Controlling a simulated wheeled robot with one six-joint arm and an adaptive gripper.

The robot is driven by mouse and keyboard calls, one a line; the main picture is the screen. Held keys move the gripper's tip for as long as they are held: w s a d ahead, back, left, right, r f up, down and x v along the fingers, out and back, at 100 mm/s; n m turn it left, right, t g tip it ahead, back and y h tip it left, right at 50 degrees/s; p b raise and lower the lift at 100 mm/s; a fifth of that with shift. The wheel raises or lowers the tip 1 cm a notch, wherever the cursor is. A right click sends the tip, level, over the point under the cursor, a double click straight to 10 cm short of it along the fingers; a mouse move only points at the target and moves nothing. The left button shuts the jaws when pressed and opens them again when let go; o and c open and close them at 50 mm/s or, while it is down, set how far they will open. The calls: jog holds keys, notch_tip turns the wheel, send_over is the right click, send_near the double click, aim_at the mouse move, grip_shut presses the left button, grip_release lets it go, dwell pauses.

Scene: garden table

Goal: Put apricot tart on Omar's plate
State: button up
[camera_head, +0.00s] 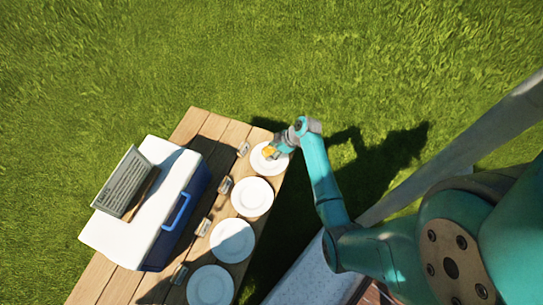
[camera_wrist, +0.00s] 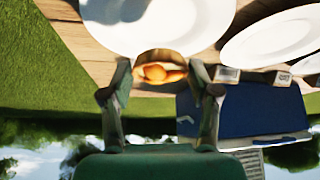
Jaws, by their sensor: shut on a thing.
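My gripper (camera_head: 275,150) is at the far end of the table, over the farthest white plate (camera_head: 258,161). It is shut on a small round apricot tart with a brown crust and orange filling (camera_wrist: 158,73). In the wrist view the two fingers of my gripper (camera_wrist: 160,70) press on the tart's sides. The tart shows as a yellow-orange spot in the head view (camera_head: 267,151). The plate lies beyond it in the wrist view (camera_wrist: 172,28). I cannot tell whether the tart touches the plate. The names on the cards are too small to read.
More plates, the second (camera_head: 252,197), third (camera_head: 232,241) and nearest (camera_head: 210,287), line the wooden table's (camera_head: 190,125) right edge. Small name cards (camera_head: 225,186) stand beside them. A blue cooler (camera_head: 180,222) with a white lid bears a grey sign (camera_head: 122,180). Grass surrounds the table.

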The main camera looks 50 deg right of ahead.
jog(key=shift+f, duration=2.4)
jog(key=shift+f, duration=0.15)
jog(key=o, duration=1.2)
jog(key=shift+c, duration=0.2)
